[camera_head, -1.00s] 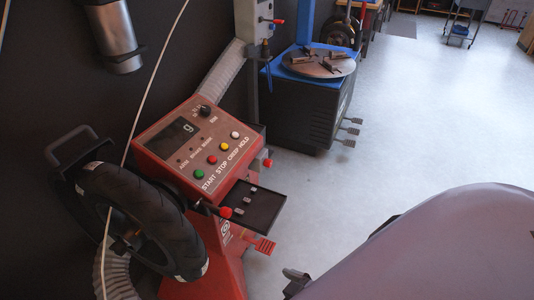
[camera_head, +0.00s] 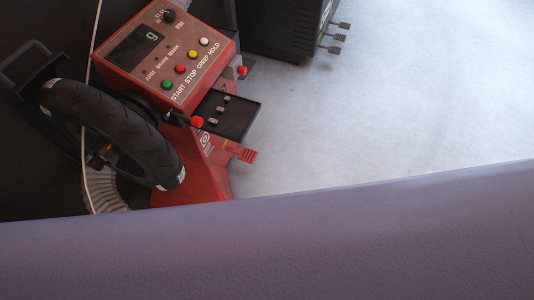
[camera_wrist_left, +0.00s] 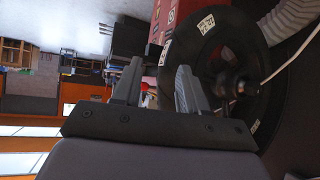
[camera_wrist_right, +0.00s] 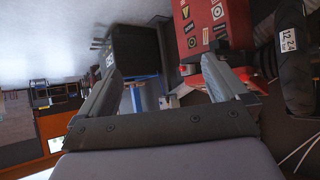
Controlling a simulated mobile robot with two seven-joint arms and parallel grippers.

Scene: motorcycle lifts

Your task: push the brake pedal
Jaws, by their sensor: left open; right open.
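A red ribbed pedal (camera_head: 247,155) sticks out to the right from the low part of the red balancer machine (camera_head: 203,168), near the floor in the head view. I take it for the brake pedal; no label on it is readable. My left gripper (camera_wrist_left: 160,72) is open and empty in the left wrist view, with the black tire and a red panel beyond it. My right gripper (camera_wrist_right: 160,68) is open and empty in the right wrist view, facing the red machine and a dark cabinet. Neither gripper shows in the head view, and no contact with the pedal is seen.
A control panel (camera_head: 150,52) with coloured buttons tops the machine. A black tray (camera_head: 240,118) juts out above the pedal. A mounted tire (camera_head: 110,130) stands at left. A dark cabinet (camera_head: 278,25) has several grey pedals (camera_head: 338,38). The floor (camera_head: 390,110) at right is clear.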

